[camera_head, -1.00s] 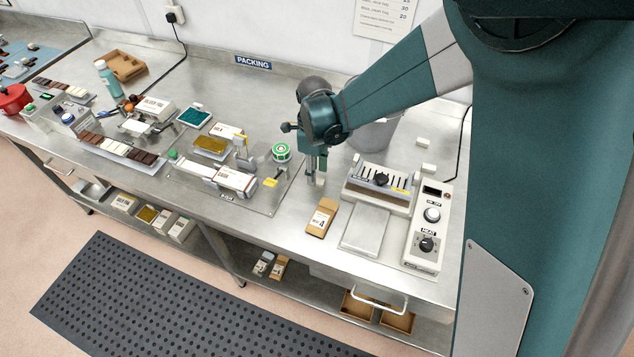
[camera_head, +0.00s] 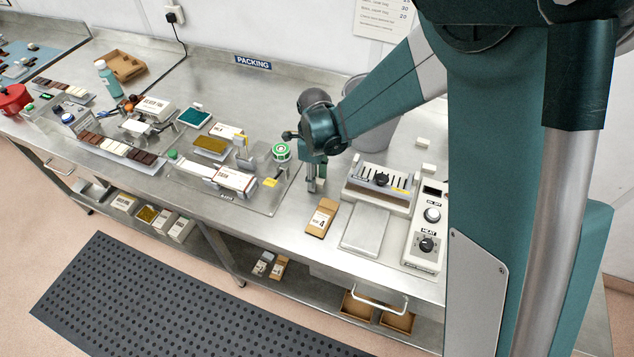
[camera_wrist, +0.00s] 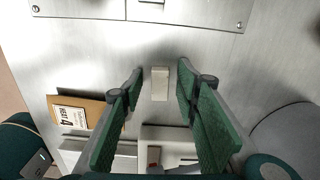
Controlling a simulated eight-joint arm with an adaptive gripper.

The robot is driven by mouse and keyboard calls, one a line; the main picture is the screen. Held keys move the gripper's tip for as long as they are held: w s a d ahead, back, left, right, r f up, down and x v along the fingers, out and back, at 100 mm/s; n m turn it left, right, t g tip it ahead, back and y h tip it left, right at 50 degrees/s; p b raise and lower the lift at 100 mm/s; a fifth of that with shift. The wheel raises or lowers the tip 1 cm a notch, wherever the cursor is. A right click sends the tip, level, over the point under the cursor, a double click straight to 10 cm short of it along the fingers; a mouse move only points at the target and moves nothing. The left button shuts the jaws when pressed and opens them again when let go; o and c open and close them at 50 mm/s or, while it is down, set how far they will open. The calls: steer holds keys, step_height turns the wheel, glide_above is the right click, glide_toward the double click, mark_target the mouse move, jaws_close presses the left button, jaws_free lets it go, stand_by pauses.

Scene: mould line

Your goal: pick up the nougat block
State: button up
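A small off-white block (camera_wrist: 159,83), which looks like the nougat block, sits on the steel bench between my fingertips in the wrist view. My gripper (camera_wrist: 159,74) is open, with one green-padded finger on each side and a gap between each finger and the block. In the head view my gripper (camera_head: 314,184) points down at the bench, left of the slotted press. There the block (camera_head: 321,184) is partly hidden by the fingers. Whether the fingertips are level with the block is hard to tell.
A brown card-labelled packet (camera_head: 321,218) lies just in front of my gripper. The slotted press (camera_head: 379,184) and heat control box (camera_head: 428,240) stand to the right. A grey bin (camera_head: 378,130) is behind.

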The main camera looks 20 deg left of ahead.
steer(key=c, duration=0.7)
steer(key=shift+o, duration=0.2)
step_height(320, 180, up, 10)
stand_by(0.4)
stand_by(0.5)
